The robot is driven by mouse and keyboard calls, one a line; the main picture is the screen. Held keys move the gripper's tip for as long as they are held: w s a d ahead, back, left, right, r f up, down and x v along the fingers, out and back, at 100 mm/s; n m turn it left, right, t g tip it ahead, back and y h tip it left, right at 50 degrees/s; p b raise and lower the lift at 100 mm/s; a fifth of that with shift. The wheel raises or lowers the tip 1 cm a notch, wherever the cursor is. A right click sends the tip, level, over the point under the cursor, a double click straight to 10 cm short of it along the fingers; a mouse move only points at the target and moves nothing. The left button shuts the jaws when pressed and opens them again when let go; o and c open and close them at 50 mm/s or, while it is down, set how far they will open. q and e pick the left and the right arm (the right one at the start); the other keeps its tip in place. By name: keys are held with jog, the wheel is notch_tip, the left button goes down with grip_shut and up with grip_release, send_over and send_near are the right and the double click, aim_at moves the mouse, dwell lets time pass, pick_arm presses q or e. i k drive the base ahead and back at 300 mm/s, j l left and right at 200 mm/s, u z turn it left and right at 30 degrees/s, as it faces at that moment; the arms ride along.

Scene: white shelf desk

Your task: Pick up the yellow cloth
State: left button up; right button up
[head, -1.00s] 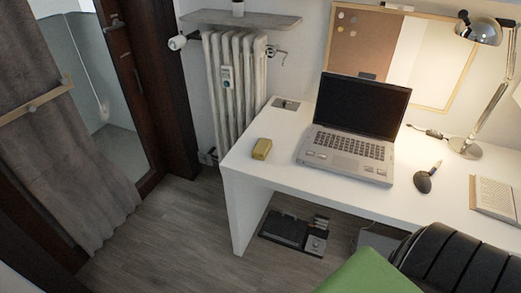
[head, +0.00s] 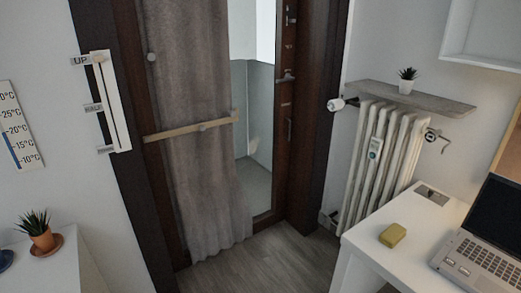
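A small yellow folded cloth (head: 393,235) lies on the white desk (head: 375,263), near its left edge and to the left of the laptop. It looks like a thick block at this distance. Nothing touches it. Neither of my grippers shows in the head view.
An open laptop (head: 476,256) stands on the desk at the right edge. A radiator (head: 381,160) and a small shelf (head: 420,95) with a potted plant (head: 407,80) are behind. A grey curtain (head: 200,130) hangs at the door. A potted plant (head: 41,236) stands at lower left. Floor shows between.

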aim_at(392, 236)
jog(key=i+z, duration=0.1)
jog(key=z, duration=0.6)
